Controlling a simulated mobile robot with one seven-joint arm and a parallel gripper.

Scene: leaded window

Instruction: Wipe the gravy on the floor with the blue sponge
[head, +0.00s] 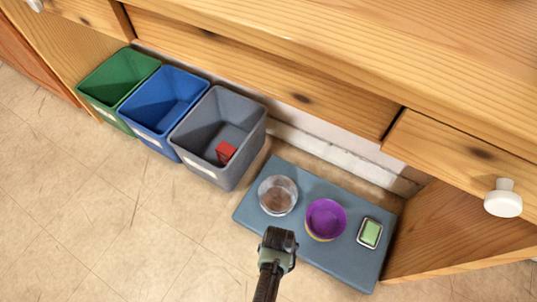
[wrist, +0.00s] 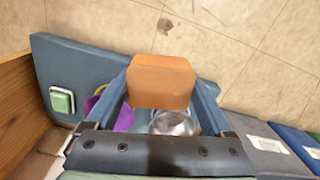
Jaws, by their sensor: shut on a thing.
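In the wrist view my gripper (wrist: 162,88) is shut on an orange block (wrist: 160,75), its two blue-grey fingers on either side of it. I see no blue sponge; the held block looks orange. In the head view my gripper (head: 277,245) is over the front edge of the blue-grey mat (head: 250,215), and the held block is hidden there. A small brown stain (wrist: 165,25), perhaps the gravy, lies on the floor at the top of the wrist view, apart from the block. I cannot make out this stain clearly in the head view.
A clear bowl (head: 278,195), a purple bowl (head: 326,218) and a green sponge in a dish (head: 370,233) stand on the mat. Green (head: 118,85), blue (head: 163,105) and grey (head: 220,135) bins line the wooden cabinet; the grey holds a red item (head: 226,152). Floor at left is clear.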

